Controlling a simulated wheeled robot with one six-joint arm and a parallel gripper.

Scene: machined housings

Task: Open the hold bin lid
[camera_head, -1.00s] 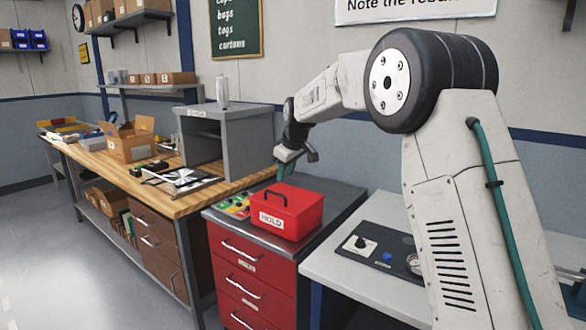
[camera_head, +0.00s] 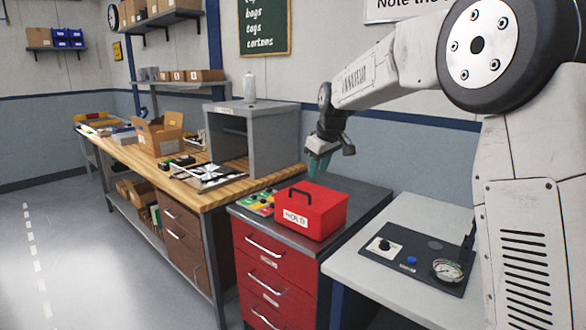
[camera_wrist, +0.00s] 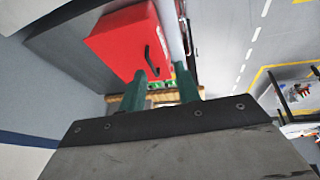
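The red hold bin (camera_head: 318,212) stands on the grey top of a red drawer cabinet, with a white HOLD label on its front. Its lid is shut, with a dark handle (camera_head: 299,192) on top. My gripper (camera_head: 318,166) is above and just behind the bin, pointing down, apart from the lid as far as I can tell. In the wrist view the bin (camera_wrist: 115,42) is at the upper left, and its handle shows beyond the fingers. The two green fingers (camera_wrist: 162,85) are spread with a gap between them and nothing held.
A panel with coloured pieces (camera_head: 258,202) lies left of the bin. A grey open-fronted box (camera_head: 275,140) stands on the wooden bench (camera_head: 222,190). To the right, a light table (camera_head: 352,268) carries a black gauge panel (camera_head: 420,262). The floor at left is clear.

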